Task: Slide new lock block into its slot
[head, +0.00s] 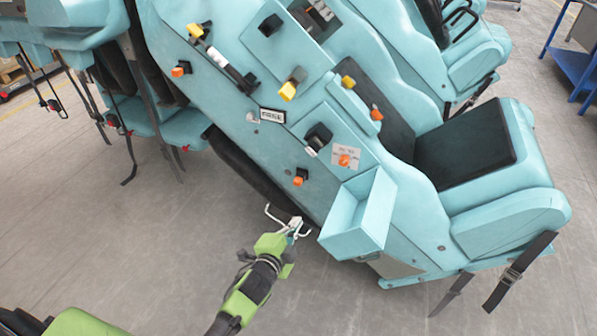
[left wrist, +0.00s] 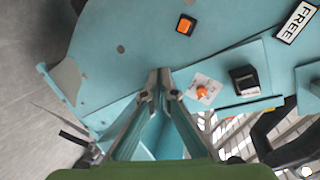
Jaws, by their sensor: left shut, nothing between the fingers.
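My left gripper (head: 287,222) is shut and empty in the head view, low beside the train car's teal side panel (head: 400,205). In the left wrist view its fingers (left wrist: 158,78) come together in front of the panel. An open teal box (head: 355,218) sticks out from the panel just right of the gripper. A black block (head: 318,136) sits on the panel above, and shows in the left wrist view (left wrist: 243,80). I cannot tell which piece is the new lock block or which opening is its slot. My right gripper is not in view.
An orange knob on a white label (head: 345,160) and an orange button (head: 300,177) stand out from the panel. A FREE sign (head: 272,115) is higher up. A seat with a black pad (head: 465,145) is at the right. The grey floor (head: 130,230) is clear at the left.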

